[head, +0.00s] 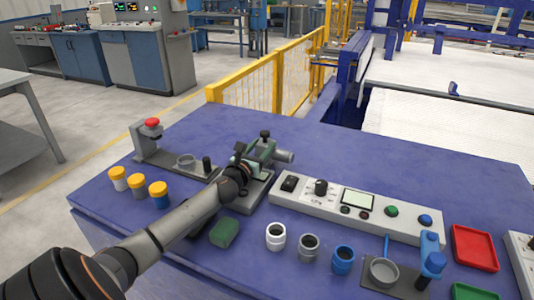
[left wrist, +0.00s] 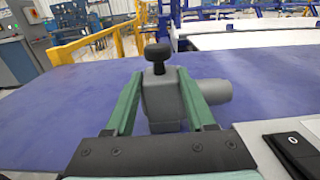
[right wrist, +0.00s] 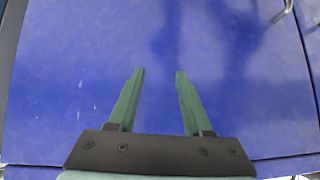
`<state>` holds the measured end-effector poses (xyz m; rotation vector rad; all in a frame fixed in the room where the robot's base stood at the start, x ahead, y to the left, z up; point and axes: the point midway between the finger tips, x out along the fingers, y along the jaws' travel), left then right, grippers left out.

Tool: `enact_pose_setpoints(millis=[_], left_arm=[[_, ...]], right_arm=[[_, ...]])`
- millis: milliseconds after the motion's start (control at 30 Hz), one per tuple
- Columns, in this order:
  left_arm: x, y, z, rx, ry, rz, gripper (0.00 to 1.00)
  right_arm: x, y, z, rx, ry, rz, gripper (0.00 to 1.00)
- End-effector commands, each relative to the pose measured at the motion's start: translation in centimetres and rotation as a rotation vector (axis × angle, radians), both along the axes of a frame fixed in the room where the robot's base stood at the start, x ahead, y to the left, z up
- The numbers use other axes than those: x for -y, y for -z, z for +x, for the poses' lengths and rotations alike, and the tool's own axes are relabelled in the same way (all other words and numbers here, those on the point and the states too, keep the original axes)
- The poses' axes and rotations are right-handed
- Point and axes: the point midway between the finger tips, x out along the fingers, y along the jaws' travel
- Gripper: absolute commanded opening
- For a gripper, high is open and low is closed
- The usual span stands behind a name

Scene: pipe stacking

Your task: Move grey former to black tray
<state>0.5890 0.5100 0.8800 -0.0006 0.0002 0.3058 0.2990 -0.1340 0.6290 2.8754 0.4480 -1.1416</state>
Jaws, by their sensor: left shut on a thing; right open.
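A grey block with a black knob on top and a grey cylinder out its side (head: 284,156) stands near the back middle of the blue table; it may be the grey former. It also shows in the left wrist view (left wrist: 160,100). My left gripper (head: 255,153) is shut on this block, a green finger on each side. A grey base plate (head: 243,199) lies under or just in front of it; contact is hidden. My right gripper (right wrist: 160,74) is open and empty over bare blue surface, and is outside the head view. I cannot make out a black tray.
A grey control box (head: 355,205) runs along the right. A red tray (head: 474,248) and a green tray (head: 473,291) lie farther right. White, grey and blue cups (head: 308,246) stand in front. Yellow-capped jars (head: 138,187) stand left. The table's back is clear.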

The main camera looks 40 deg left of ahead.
Motion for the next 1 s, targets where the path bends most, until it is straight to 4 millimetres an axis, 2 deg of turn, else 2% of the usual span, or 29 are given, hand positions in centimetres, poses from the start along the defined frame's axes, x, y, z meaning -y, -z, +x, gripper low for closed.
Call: enact_pose_setpoints(millis=[33,200,800,1000], left_arm=[[0.0,0.0,0.0,0.001,0.0,0.001,0.18],[0.0,0.0,0.0,0.001,0.0,0.001,0.0],[-0.1,-0.4,0.0,0.005,0.0,0.003,0.0],[-0.1,-1.7,0.1,0.007,0.001,0.005,0.0]], right_arm=[[0.0,0.0,0.0,0.0,0.0,0.0,0.5],[0.0,0.0,0.0,0.001,0.0,0.0,0.5],[0.0,-0.4,0.6,0.013,0.0,-0.001,0.5],[0.0,-1.1,0.6,0.013,0.001,0.0,0.5]])
